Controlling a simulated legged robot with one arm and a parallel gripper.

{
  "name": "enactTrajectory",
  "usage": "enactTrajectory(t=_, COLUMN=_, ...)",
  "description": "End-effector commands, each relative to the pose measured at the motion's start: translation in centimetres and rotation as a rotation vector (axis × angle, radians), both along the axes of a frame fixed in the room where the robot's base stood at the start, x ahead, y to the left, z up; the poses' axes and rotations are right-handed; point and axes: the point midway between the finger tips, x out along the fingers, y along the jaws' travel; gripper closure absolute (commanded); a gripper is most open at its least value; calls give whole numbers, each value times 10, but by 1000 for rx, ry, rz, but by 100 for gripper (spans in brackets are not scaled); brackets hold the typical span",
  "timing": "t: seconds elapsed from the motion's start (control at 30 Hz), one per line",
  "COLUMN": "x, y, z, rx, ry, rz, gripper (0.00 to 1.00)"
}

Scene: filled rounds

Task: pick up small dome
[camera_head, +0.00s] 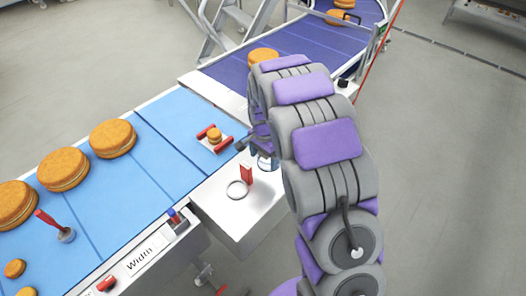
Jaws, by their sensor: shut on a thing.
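My gripper (256,147) is at the end of my arm, pointing down above the right end of the white side shelf (222,212). My own arm links hide much of it. It is shut on a small, pale, rounded thing (267,163), which looks like the small dome. Only part of this thing shows, and I cannot tell whether it touches the shelf.
A red block (246,174) and a pale ring (237,190) are on the shelf, close to my gripper. A small round (215,135) sits between red bars. Large orange rounds (63,169) line the blue belt (150,170).

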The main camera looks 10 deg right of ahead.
Motion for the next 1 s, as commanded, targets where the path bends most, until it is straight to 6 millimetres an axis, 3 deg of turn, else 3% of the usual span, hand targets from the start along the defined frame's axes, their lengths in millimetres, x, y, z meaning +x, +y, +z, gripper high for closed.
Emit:
enactTrajectory(t=0.2, x=-38, y=5, z=5, rx=-1, ry=-1, rz=2, gripper=44)
enactTrajectory(t=0.53, x=-83, y=11, z=8, rx=0, ry=2, rz=1, gripper=44)
enactTrajectory(t=0.8, x=-113, y=15, z=11, rx=0, ry=-1, rz=0, gripper=44)
enactTrajectory(t=1.0, x=-124, y=16, z=14, rx=0, ry=-1, rz=1, gripper=44)
